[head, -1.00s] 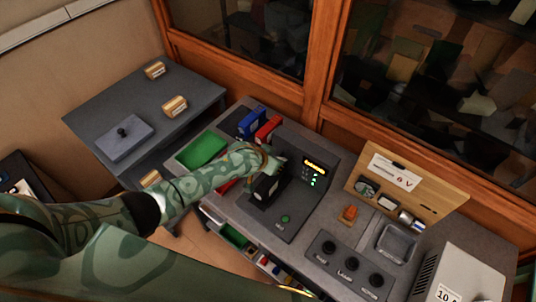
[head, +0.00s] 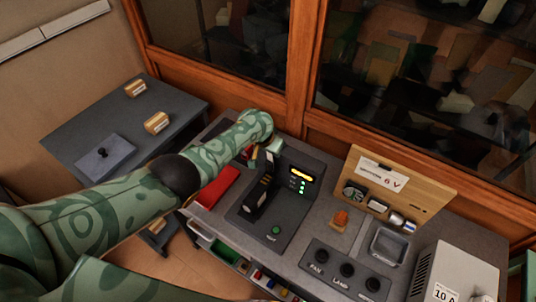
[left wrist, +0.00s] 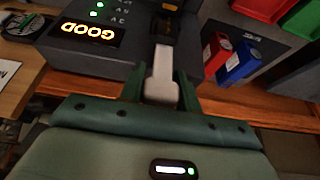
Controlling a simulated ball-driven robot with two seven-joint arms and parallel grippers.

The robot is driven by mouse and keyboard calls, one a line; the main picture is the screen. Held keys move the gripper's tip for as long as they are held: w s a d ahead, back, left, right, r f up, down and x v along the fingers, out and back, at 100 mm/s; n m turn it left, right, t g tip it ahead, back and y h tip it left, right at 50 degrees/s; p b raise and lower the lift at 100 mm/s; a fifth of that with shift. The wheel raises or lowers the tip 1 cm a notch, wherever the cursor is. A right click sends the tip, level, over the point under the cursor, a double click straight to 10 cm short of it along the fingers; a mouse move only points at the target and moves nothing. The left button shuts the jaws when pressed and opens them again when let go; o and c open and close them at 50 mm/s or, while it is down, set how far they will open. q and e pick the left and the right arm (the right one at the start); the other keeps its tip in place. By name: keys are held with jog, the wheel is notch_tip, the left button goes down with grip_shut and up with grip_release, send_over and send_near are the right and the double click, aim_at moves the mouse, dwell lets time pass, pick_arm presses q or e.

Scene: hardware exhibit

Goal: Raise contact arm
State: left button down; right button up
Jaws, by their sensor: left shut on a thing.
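The dark tester (head: 272,222) stands on the grey bench, with a lit amber display (head: 301,174) and green lamps. In the left wrist view the display (left wrist: 87,35) reads GOOD, upside down. The pale contact arm (left wrist: 162,75) lies between the two green fingers of my left gripper (left wrist: 161,92), which is shut on it. In the head view my left gripper (head: 268,150) is at the back of the tester, beside the display, and its hand partly hides the contact arm. A black block (head: 258,194) stands in the tester's front slot. My right gripper is out of view.
A red tray (head: 217,186) lies left of the tester. Red (left wrist: 214,52) and blue (left wrist: 238,62) holders stand close to my left gripper. A wooden board (head: 400,183), an orange part (head: 341,218) and a knob panel (head: 346,270) are to the right. The glass cabinet is behind.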

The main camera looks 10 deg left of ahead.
pick_arm(q)
jog(key=shift+w+d+r, duration=0.1)
jog(key=shift+w+d, duration=0.05)
dwell(0.3)
jog(key=c, duration=1.1)
grip_release()
jog(key=shift+o, duration=0.5)
jog(key=shift+w, duration=0.1)
jog(key=p+v, duration=0.5)
jog(key=v, duration=0.1)
jog(key=shift+w+p, duration=0.1)
jog(key=shift+p, duration=0.3)
jog(key=p+v, duration=0.3)
jog(key=v, duration=0.7)
jog(key=shift+p, duration=0.35)
